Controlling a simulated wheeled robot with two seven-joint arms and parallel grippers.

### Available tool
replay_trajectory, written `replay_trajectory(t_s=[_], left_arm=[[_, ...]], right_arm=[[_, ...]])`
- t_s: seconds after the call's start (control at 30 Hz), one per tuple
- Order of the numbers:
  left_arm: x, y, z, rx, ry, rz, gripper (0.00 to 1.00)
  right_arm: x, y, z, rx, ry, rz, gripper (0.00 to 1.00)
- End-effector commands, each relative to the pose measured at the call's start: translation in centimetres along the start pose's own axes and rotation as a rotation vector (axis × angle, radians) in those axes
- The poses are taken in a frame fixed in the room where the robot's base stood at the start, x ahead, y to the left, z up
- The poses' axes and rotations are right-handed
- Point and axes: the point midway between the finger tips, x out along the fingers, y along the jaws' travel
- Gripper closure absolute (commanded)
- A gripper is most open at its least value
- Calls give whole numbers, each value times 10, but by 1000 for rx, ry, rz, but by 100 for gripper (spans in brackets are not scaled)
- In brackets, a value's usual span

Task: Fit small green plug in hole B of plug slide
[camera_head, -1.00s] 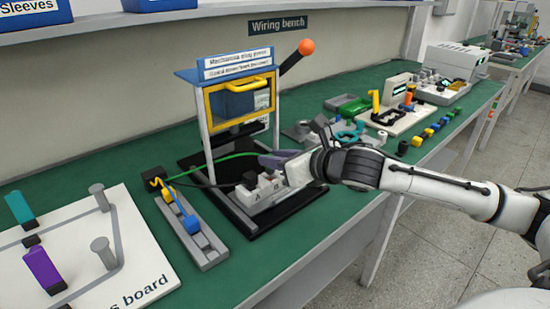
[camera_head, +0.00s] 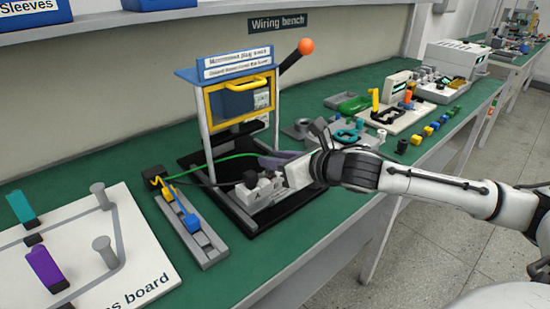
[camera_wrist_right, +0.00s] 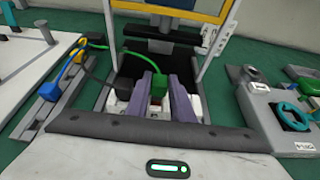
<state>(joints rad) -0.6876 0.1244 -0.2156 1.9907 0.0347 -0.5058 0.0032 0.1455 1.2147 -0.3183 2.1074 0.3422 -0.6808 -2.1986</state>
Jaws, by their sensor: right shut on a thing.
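The small green plug (camera_wrist_right: 160,86) is between the two purple fingers of my right gripper (camera_wrist_right: 163,96) in the right wrist view. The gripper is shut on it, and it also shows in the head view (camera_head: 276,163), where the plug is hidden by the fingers. A green wire (camera_wrist_right: 130,57) runs from the plug to the left. The white plug slide (camera_head: 262,196) lies under and beside the fingers, with the letter A readable on its front. Hole B is hidden by my gripper, and I cannot tell whether the plug touches the slide. My left gripper is not in view.
A dark plug (camera_head: 250,178) sits at the slide's left end. The press frame (camera_head: 205,125) with its yellow guard and orange-knobbed lever rises behind it. A grey rack (camera_head: 205,245) with yellow and blue plugs stands at left. Fixtures (camera_head: 350,132) stand to the right.

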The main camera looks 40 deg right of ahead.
Motion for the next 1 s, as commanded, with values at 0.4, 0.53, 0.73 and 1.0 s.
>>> replay_trajectory(t_s=[0.4,0.53,0.73,1.0], left_arm=[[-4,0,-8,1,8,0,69],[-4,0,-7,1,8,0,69],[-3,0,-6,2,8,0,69],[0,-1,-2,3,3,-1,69]], right_arm=[[0,0,0,-1,0,0,100],[0,0,0,0,0,0,100],[2,0,-4,0,0,0,100],[4,0,-9,1,1,0,100]])
